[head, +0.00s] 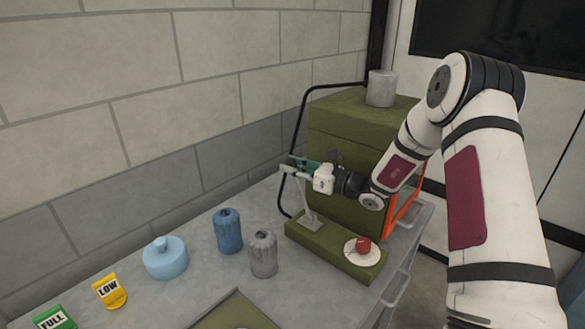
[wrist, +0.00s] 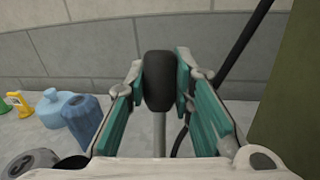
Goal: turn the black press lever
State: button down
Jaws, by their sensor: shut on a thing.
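The press lever shows in the wrist view as a black rounded knob (wrist: 158,82) on a grey rod. The knob sits between the two teal-lined fingers of my gripper (wrist: 161,66), which is shut on it. In the head view my gripper (head: 296,166) is at the top of the lever's grey rod (head: 309,213). That rod rises from a green base plate (head: 335,250), and the knob is mostly hidden there by the fingers.
A red knob (head: 363,244) on a white disc sits on the plate's near end. A green box (head: 345,140) with a grey cylinder (head: 381,88) stands behind. A black curved tube (head: 300,125) passes close by. Blue and grey containers (head: 228,231) (head: 263,254) stand left.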

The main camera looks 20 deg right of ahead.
jog(key=s+d+r+n+t+y, duration=0.1)
jog(key=s+d+t+y, duration=0.2)
jog(key=s, duration=0.2)
jog(key=shift+s+d+r, duration=0.15)
jog(key=shift+s+d, duration=0.05)
jog(key=shift+d, duration=0.05)
jog(key=c, duration=1.4)
grip_release()
jog(key=shift+o, duration=0.2)
jog(key=shift+d, duration=0.1)
jog(key=v, duration=1.2)
